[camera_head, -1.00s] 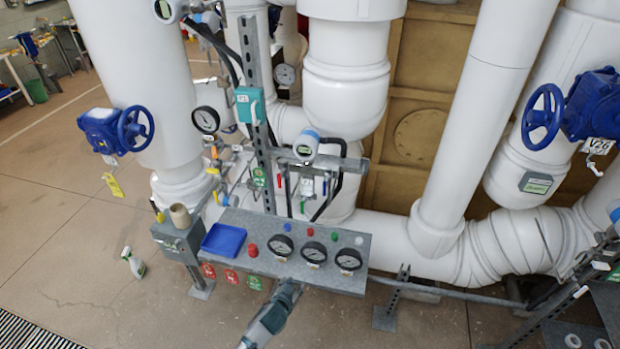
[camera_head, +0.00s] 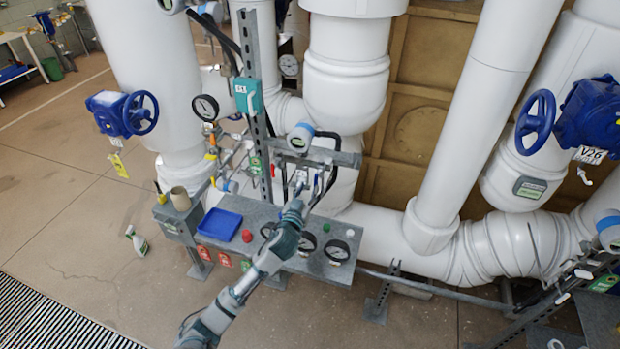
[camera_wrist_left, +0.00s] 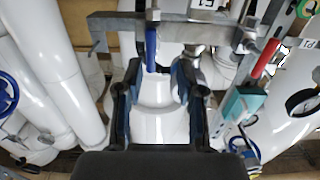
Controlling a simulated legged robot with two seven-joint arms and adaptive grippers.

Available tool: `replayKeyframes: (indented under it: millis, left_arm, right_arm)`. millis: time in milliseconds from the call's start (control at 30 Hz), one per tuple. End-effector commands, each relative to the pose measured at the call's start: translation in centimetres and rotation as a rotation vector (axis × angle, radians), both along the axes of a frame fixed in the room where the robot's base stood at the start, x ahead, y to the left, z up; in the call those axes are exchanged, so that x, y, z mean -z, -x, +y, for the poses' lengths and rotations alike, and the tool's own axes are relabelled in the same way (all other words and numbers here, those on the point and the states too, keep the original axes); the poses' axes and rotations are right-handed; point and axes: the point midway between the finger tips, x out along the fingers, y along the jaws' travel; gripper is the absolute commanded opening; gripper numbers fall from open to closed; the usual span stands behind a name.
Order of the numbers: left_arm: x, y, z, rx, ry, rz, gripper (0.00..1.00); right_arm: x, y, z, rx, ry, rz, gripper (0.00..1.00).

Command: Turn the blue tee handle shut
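The blue handle (camera_wrist_left: 151,48) shows in the left wrist view as a narrow upright blue bar below a grey metal bracket (camera_wrist_left: 120,24). My left gripper (camera_wrist_left: 158,80) is open, with one dark finger on each side of the picture's middle. The blue handle lies ahead between the fingertips, closer to the left finger; I cannot tell whether they touch. My right gripper is not in view.
A red handle (camera_wrist_left: 265,58) hangs right of the blue one in the wrist view. The grey panel (camera_head: 290,262) below my arm carries gauges, a blue tray (camera_head: 219,225) and a red button (camera_head: 247,236). White pipes (camera_head: 345,85) stand close behind. A teal box (camera_head: 248,97) is on the post.

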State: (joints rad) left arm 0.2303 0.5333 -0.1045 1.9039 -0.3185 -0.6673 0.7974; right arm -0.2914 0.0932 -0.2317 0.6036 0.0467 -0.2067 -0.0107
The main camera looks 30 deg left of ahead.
Motion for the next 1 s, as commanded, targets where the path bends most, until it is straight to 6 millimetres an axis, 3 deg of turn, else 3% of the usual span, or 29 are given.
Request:
replayKeyframes:
  millis: [100,300,533,733,900,1000]
  left_arm:
    - [-0.3,-2.5,0.4,0.0,-0.001,-0.002,0.38]
    - [0.2,-5.2,2.1,0.002,0.009,-0.003,0.38]
    - [0.5,-6.0,2.8,0.004,0.016,-0.004,0.38]
    - [0.4,-6.0,2.1,0.0,0.009,0.002,0.37]
    - [0.2,-5.9,1.6,0.002,0.004,0.0,0.0]
    - [0.2,-5.9,1.5,0.006,0.007,-0.002,0.0]
  right_arm:
    - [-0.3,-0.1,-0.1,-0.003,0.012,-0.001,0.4]
    - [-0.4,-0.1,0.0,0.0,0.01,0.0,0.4]
    - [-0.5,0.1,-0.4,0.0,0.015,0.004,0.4]
    - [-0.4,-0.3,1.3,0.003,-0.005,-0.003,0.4]
    - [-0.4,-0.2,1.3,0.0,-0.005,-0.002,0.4]
    - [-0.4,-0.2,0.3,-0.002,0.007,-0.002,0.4]
